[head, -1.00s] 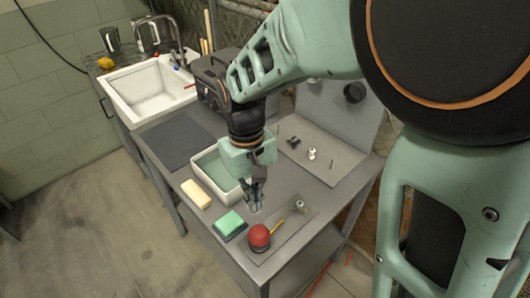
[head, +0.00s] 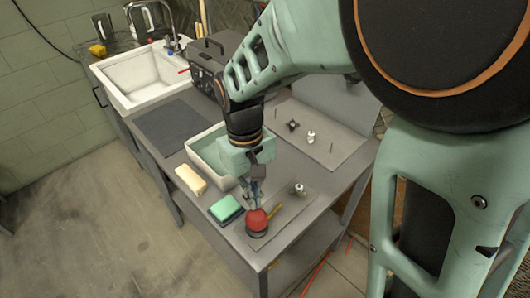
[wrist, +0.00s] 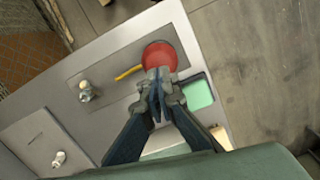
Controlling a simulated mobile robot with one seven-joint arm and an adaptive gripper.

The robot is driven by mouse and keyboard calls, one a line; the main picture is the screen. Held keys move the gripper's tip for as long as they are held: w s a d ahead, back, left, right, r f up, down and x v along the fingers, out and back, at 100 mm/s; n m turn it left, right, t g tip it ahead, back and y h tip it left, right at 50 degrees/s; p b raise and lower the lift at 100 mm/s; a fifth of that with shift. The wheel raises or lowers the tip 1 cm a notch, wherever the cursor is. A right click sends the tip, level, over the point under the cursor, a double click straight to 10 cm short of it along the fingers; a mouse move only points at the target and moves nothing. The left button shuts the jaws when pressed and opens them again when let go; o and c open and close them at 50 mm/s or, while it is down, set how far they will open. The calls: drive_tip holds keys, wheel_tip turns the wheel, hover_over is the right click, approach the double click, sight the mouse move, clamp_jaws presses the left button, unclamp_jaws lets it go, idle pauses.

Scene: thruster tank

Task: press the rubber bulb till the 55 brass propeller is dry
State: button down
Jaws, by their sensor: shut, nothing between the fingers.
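The red rubber bulb (head: 257,221) sits on a grey plate (head: 285,224) near the table's front edge, its yellow nozzle (wrist: 128,72) pointing toward a small metallic piece (head: 299,190) on the same plate. That piece also shows in the wrist view (wrist: 86,92); I cannot read a number on it or tell whether it is wet. My gripper (head: 254,202) is shut and empty, pointing down at the bulb's top. In the wrist view its fingertips (wrist: 159,76) overlap the bulb's near edge; I cannot tell whether they touch it.
A green sponge (head: 226,209) lies just left of the bulb, with a cream block (head: 190,180) beyond it. A pale tub (head: 196,150) stands behind. A second plate (head: 335,150) holds small dark and silver pieces. A dark mat (head: 170,128) and white sink (head: 140,80) lie farther back.

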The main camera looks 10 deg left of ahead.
sight(255, 211)
drive_tip(key=shift+f, duration=0.75)
wheel_tip(255, 211, down, 3)
drive_tip(key=shift+r+b, duration=0.15)
drive_tip(key=shift+b, duration=1.1)
drive_tip(key=shift+r+p, duration=0.3)
drive_tip(key=shift+w+a+r+p, duration=0.45)
drive_tip(key=shift+w+a+p, duration=0.2)
drive_tip(key=shift+w, duration=0.2)
drive_tip(key=shift+w+a, duration=0.3)
drive_tip(key=shift+w, duration=0.05)
drive_tip(key=shift+s, duration=0.1)
wheel_tip(255, 211, up, 12)
drive_tip(key=w, duration=0.1)
drive_tip(key=shift+a, duration=0.3)
